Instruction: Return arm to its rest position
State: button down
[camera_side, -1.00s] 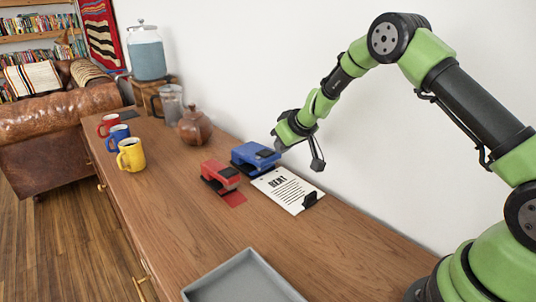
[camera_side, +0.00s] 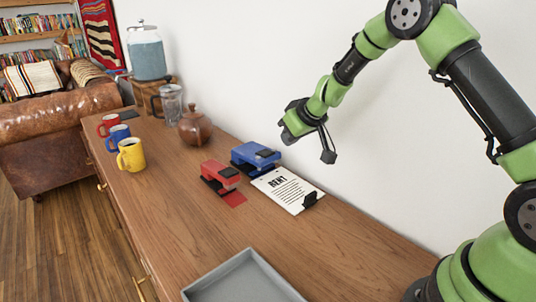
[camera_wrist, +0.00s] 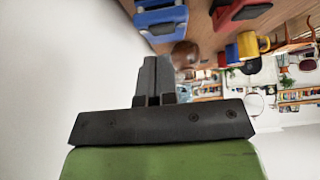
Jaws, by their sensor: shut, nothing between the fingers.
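My gripper (camera_side: 287,136) is in the air above the sideboard, just above and to the right of the blue hole punch. In the wrist view its fingers (camera_wrist: 154,80) are together with nothing between them. The blue punch (camera_side: 254,157) stands on the wooden top, and it also shows in the wrist view (camera_wrist: 161,18). A white printed page on a clipboard (camera_side: 287,190) lies below the gripper. Nothing touches the gripper.
A grey tray (camera_side: 243,280) is at the near edge. Yellow (camera_side: 131,155), blue (camera_side: 118,137) and red (camera_side: 108,124) mugs stand at the left. A brown teapot (camera_side: 195,127), a glass press (camera_side: 171,104) and a drink dispenser (camera_side: 147,52) stand farther back. The white wall (camera_side: 400,190) runs behind.

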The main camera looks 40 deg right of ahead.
jog(key=s+a+r+y, duration=0.1)
jog(key=s+a+r, duration=0.25)
jog(key=r, duration=0.25)
jog(key=s+a+r+m+y, duration=0.1)
jog(key=s+a+r, duration=0.2)
jog(key=s+r, duration=0.15)
jog(key=s+a+r+y, duration=0.1)
jog(key=s+a+r, duration=0.25)
jog(key=r, duration=0.25)
jog(key=s+r+m+h, duration=0.1)
jog(key=s+m, duration=0.2)
jog(key=s, duration=1.5)
jog(key=shift+s+a, duration=0.2)
jog(key=shift+s, duration=0.15)
